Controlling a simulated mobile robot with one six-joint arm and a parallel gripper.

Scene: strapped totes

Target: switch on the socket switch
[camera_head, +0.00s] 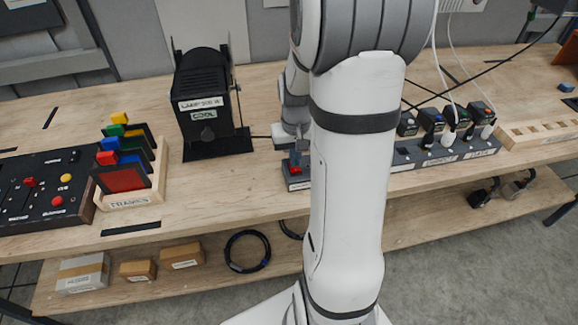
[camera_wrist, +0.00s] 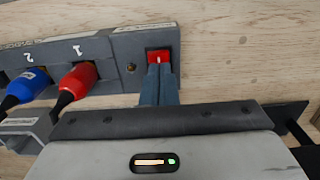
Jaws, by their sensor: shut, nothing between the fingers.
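The socket switch (camera_wrist: 158,56) is a small red rocker with a white mark, set in the end of the grey socket strip (camera_wrist: 125,48). My gripper (camera_wrist: 159,72) is shut and empty. Its two grey-blue fingertips lie together at the edge of the switch in the wrist view; I cannot tell whether they press it or hover just over it. They hide part of the rocker, and its on or off position is not clear. In the head view the strip's left end (camera_head: 297,184) shows beside my arm, which hides its middle.
A red plug (camera_wrist: 80,80) and a blue plug (camera_wrist: 28,84) sit in sockets 1 and 2. A black lamp (camera_head: 205,100) stands left of the strip. A frames rack (camera_head: 130,200) and a control panel (camera_head: 40,195) are farther left.

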